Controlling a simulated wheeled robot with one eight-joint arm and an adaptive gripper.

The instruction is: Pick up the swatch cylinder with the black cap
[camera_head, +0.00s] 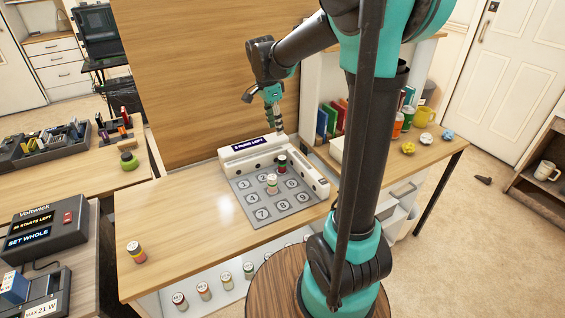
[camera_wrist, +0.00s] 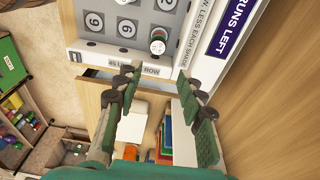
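A small cylinder with a dark cap and red band (camera_head: 282,163) stands upright at the top right of the numbered grey board (camera_head: 250,197). A cylinder at that corner also shows in the wrist view (camera_wrist: 158,45), its cap colour hard to tell. A third, with red and yellow bands (camera_head: 136,252), stands at the table's left. My gripper (camera_head: 274,124) is above the console's back edge, apart from the cylinders. In the wrist view its fingers (camera_wrist: 157,78) are spread with nothing between them.
The white console (camera_head: 252,150) with a raised display borders the board. Several cylinders, including one (camera_head: 204,290), stand below the table's front edge. A wooden panel (camera_head: 200,80) rises behind the table. Books (camera_head: 328,118) and cups (camera_head: 424,116) are at the right. The table's left part is mostly clear.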

